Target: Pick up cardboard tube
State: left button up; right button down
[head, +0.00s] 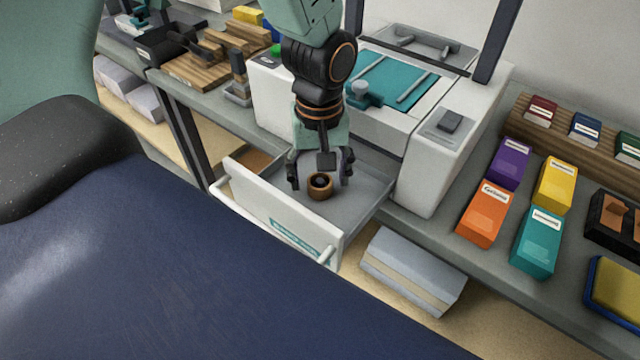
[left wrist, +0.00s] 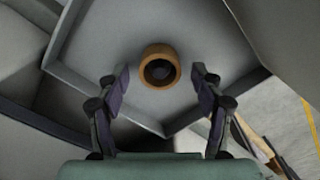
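A short brown cardboard tube (head: 320,186) with a dark hollow end stands in the open grey drawer of a white machine. In the left wrist view the tube (left wrist: 160,67) shows its open end toward the camera, on the drawer floor, beyond the fingertips. My left gripper (head: 321,180) reaches down into the drawer from above, around or just over the tube; contact cannot be told. In the left wrist view its two fingers (left wrist: 160,80) are spread apart with nothing between their pads. My right gripper is not in view.
The drawer's white front (head: 285,215) and side walls surround the gripper. The white machine (head: 425,150) with a teal plate stands behind. Colored boxes (head: 485,213) sit on the grey bench at right. Stacked paper (head: 413,270) lies below the bench.

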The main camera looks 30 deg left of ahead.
pick_arm(q)
jog(key=shift+s+d+r, duration=0.1)
jog(key=shift+s+r, duration=0.05)
jog(key=c, duration=0.3)
jog(key=shift+w, duration=0.2)
jog(key=c, duration=0.4)
jog(key=shift+c, duration=0.6)
jog(key=shift+s, duration=0.15)
jog(key=shift+c, duration=0.2)
